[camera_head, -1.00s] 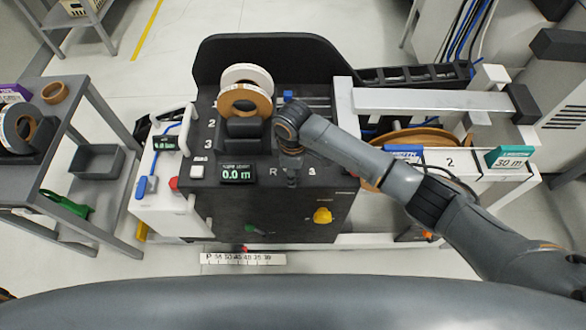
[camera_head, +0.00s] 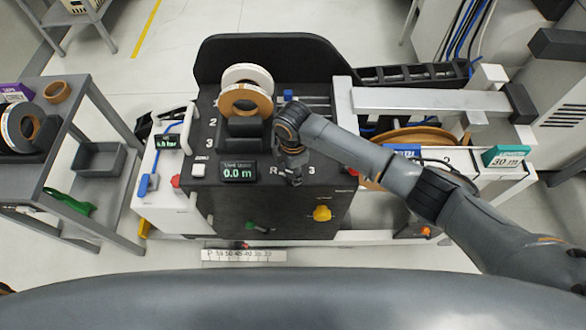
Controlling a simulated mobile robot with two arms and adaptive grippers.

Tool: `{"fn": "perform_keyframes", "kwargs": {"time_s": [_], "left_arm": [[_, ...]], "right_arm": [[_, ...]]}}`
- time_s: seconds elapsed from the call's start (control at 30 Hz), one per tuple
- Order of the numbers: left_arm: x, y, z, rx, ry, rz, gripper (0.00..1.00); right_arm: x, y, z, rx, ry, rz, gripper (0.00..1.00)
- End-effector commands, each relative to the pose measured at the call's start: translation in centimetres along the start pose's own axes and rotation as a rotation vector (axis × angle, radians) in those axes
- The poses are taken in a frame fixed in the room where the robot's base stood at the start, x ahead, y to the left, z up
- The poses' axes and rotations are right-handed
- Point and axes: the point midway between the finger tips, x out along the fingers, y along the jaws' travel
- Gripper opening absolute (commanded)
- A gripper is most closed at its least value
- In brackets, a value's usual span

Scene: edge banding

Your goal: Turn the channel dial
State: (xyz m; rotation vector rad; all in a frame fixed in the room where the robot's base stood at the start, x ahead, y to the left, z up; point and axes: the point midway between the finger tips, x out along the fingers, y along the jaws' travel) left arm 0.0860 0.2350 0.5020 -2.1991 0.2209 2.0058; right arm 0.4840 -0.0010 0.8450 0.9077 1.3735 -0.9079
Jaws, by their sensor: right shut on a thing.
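My right arm comes in from the right, and its gripper (camera_head: 295,181) points down at the top panel of the black machine (camera_head: 225,215), between the marks R and 3. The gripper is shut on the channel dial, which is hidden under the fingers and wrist. Part of the panel marking around it is covered too. My left gripper is not in view.
A small display (camera_head: 239,171) reading 0.0 m sits left of the gripper. Tape rolls (camera_head: 245,100) stand behind it. A grey cart (camera_head: 75,160) stands at the left.

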Motion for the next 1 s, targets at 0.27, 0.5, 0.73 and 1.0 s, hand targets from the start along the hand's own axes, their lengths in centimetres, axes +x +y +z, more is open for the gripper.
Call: {"fn": "perform_keyframes", "kwargs": {"time_s": [0.27,0.5,0.73,1.0], "left_arm": [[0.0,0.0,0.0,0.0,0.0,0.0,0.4],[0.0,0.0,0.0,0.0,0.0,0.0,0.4],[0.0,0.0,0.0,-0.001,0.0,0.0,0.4],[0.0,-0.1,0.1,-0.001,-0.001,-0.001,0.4]], "right_arm": [[0.0,0.0,-0.1,-0.008,0.001,0.001,0.07],[0.0,0.0,-0.1,-0.007,0.001,0.001,0.62],[0.0,0.0,-0.1,-0.006,0.0,0.0,0.62],[-2.0,0.1,0.0,-0.006,0.001,0.003,0.62]]}}
